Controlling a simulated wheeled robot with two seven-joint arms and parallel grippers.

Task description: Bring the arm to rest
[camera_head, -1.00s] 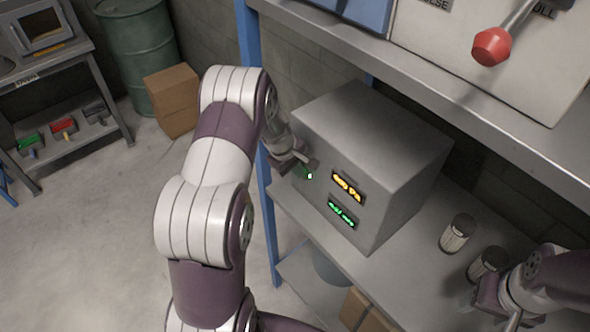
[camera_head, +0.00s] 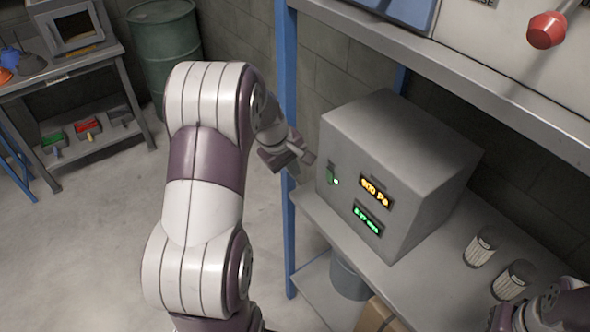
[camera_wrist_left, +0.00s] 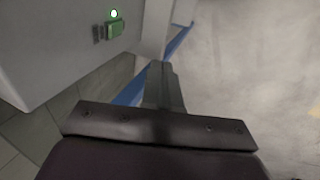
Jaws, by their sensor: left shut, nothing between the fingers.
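My left arm comes in from the left, and its gripper (camera_head: 308,157) is shut and empty just left of the grey box's front face. In the left wrist view the closed fingers (camera_wrist_left: 163,85) point past the box with nothing between them. The grey box (camera_head: 400,140) has a green switch (camera_head: 331,176) with a small lit lamp, an amber display (camera_head: 375,190) and a green display (camera_head: 367,218). The switch also shows in the left wrist view (camera_wrist_left: 116,29), apart from the fingers. My right gripper (camera_head: 507,316) is partly cut off at the lower right.
The box stands on a grey shelf (camera_head: 420,285) with blue posts (camera_head: 288,120). Two ribbed cylinders (camera_head: 481,247) stand right of it, near my right gripper. An upper shelf holds a panel with a red knob (camera_head: 546,30). Open floor (camera_head: 90,230) lies to the left.

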